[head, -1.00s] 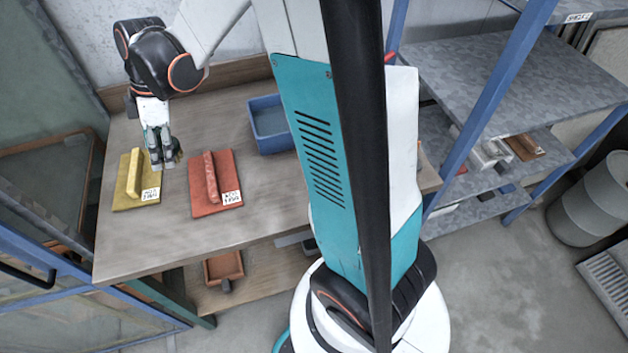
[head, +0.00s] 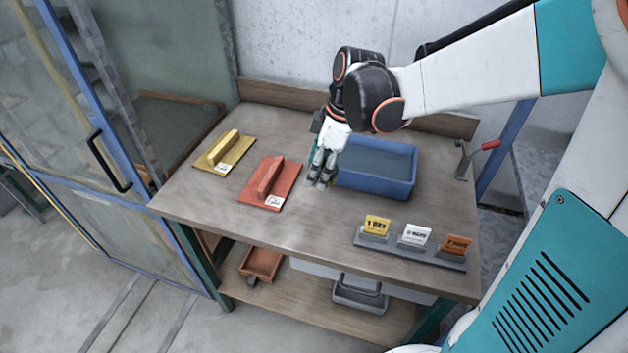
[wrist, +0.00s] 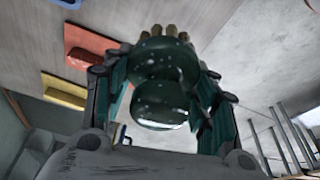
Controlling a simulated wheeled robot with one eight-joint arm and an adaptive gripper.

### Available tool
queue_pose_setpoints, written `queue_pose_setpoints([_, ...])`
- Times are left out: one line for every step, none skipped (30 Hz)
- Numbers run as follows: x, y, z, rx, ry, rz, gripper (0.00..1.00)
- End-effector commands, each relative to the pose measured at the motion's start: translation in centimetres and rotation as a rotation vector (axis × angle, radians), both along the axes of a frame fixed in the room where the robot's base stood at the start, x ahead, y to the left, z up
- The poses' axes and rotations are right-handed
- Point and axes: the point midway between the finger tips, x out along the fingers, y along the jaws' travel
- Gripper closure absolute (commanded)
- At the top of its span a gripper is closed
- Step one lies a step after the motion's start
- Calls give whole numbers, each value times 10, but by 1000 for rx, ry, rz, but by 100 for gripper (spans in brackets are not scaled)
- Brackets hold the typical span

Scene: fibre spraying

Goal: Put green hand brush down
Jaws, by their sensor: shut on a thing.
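The green hand brush (wrist: 160,85) is held between the two fingers of my gripper (wrist: 165,115) in the wrist view. Its rounded dark green body is speckled white, with tan bristle tufts at its far end. In the head view my gripper (head: 321,181) points down over the wooden workbench (head: 220,205), between the red float and the blue tub. The brush is mostly hidden by the fingers there. I cannot tell whether it touches the bench.
A red float (head: 270,190) lies left of my gripper, a yellow float (head: 222,160) farther left. A blue tub (head: 375,183) stands close on the right. A grey holder (head: 440,258) with labelled cards stands at the front right. The bench's front left is bare.

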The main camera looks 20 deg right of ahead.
Motion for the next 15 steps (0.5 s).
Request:
queue_pose_setpoints([1,0,-17,0,0,0,69])
queue_pose_setpoints([1,0,-24,0,0,0,69])
queue_pose_setpoints([1,0,-34,0,0,0,69])
queue_pose_setpoints([1,0,-42,0,0,0,69])
queue_pose_setpoints([1,0,-49,0,0,0,69])
queue_pose_setpoints([1,0,-59,0,0,0,69])
queue_pose_setpoints([1,0,-66,0,0,0,69])
queue_pose_setpoints([1,0,-73,0,0,0,69])
queue_pose_setpoints([1,0,-81,0,0,0,69])
queue_pose_setpoints([1,0,-87,0,0,0,69])
queue_pose_setpoints([1,0,-92,0,0,0,69])
queue_pose_setpoints([1,0,-97,0,0,0,69])
queue_pose_setpoints([1,0,-100,0,0,0,69])
queue_pose_setpoints([1,0,-103,0,0,0,69])
queue_pose_setpoints([1,0,-106,0,0,0,69])
